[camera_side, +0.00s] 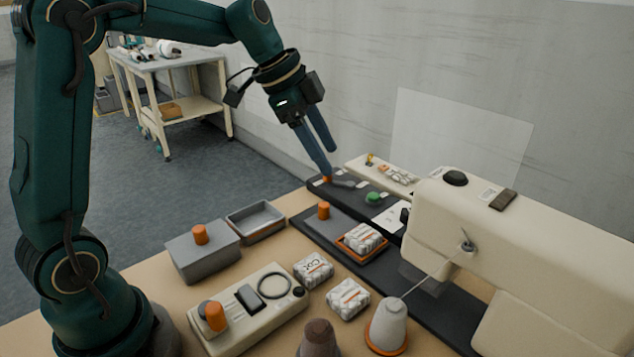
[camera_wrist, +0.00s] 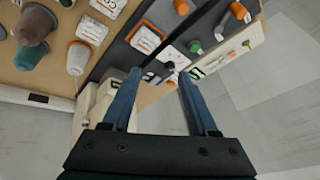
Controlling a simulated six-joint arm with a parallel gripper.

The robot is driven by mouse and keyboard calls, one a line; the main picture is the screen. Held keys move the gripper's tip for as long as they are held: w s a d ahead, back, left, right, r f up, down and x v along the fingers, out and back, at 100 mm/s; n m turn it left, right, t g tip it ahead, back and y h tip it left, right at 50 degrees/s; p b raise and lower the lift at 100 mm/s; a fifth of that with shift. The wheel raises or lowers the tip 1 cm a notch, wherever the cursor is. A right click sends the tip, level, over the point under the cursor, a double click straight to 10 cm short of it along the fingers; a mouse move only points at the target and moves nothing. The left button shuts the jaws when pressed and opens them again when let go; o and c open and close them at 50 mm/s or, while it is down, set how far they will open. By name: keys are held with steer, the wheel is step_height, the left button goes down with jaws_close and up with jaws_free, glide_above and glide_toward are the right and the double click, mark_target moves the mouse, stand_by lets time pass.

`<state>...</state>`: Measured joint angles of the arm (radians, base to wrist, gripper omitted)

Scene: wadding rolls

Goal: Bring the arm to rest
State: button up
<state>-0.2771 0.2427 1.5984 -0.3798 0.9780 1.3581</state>
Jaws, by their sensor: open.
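My gripper (camera_side: 324,157) is open, with two blue fingers pointing down above the back end of the dark strip on the bench. In the wrist view my gripper (camera_wrist: 157,82) shows its fingers wide apart with nothing held between them. In the side view one fingertip overlaps a small orange knob, and I cannot tell how near they are. A white wrapped wadding roll (camera_side: 362,239) sits in an orange-rimmed tray. Two more wrapped rolls, one (camera_side: 313,269) beside the control box and one (camera_side: 348,298) nearer the front, lie on the tan bench top.
A cream sewing machine (camera_side: 540,235) fills the right side. A grey lidded box (camera_side: 203,252), an empty grey tray (camera_side: 256,221) and a control box (camera_side: 250,308) stand at left. A thread cone (camera_side: 387,327) and a brown cone (camera_side: 318,340) stand at front. A wall is behind.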

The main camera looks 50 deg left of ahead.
steer(key=s+d+r+n+t+y, duration=0.1)
steer(key=s+d+r+n, duration=0.1)
steer(key=s, duration=0.4)
steer(key=s+d+r+n, duration=0.1)
steer(key=s+d, duration=0.2)
steer(key=s, duration=0.4)
steer(key=s+a+f+n+y, duration=0.1)
steer(key=s+f+n, duration=0.4)
steer(key=s+n, duration=0.2)
steer(key=shift+a+f+n, duration=0.25)
steer(key=shift+f+n, duration=0.05)
steer(key=shift+f, duration=0.05)
